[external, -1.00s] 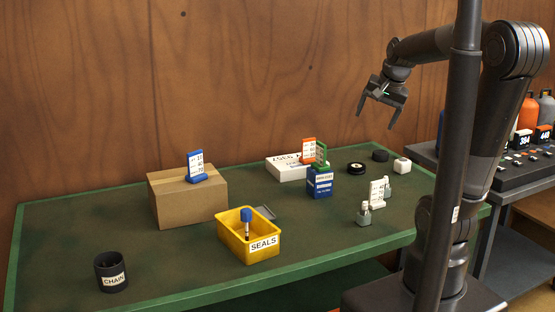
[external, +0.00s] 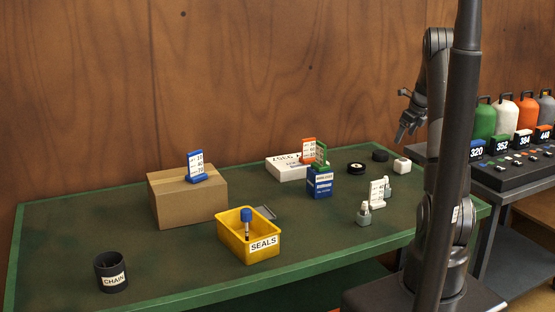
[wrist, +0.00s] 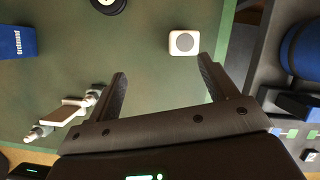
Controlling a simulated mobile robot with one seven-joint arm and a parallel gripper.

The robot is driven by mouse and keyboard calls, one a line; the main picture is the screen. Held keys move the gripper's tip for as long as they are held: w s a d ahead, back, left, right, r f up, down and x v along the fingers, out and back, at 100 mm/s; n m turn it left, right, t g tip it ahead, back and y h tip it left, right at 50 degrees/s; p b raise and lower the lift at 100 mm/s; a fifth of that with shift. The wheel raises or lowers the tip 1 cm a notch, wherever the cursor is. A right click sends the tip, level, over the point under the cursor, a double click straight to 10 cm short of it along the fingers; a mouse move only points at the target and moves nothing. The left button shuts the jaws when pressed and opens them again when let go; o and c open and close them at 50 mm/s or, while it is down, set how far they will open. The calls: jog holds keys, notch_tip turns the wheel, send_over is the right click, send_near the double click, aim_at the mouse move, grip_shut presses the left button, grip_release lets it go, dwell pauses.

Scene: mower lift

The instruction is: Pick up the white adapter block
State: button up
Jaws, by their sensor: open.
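The white adapter block (external: 402,165) is a small white cube near the far right corner of the green table. In the wrist view the white adapter block (wrist: 184,43) shows a grey round disc on its top face. My gripper (external: 406,136) is above the right end of the table, in the air over the block's area. In the wrist view my gripper (wrist: 162,82) is open and empty, its two fingers wide apart. The block lies beyond the fingertips, nearer the right finger, not touched.
A white tag on grey fittings (external: 377,193) stands nearer the front. A blue box (external: 320,184) is further left. A dark side bench (external: 500,178) with several bottles adjoins on the right.

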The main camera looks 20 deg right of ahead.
aim_at(412, 160)
jog(key=d+f+m, duration=0.1)
jog(key=f, duration=0.2)
jog(key=w+d+f+m, duration=0.1)
jog(key=f, duration=0.1)
jog(key=w+d+f, duration=0.1)
jog(key=d+f, duration=0.1)
jog(key=f, duration=0.1)
jog(key=shift+w+d+f+m, duration=0.1)
jog(key=shift+w+f+m, duration=0.05)
jog(key=shift+f+m, duration=0.25)
jog(key=x, duration=0.5)
jog(key=shift+w+d+f, duration=0.1)
jog(key=shift+w+f, duration=0.1)
jog(key=c, duration=1.1)
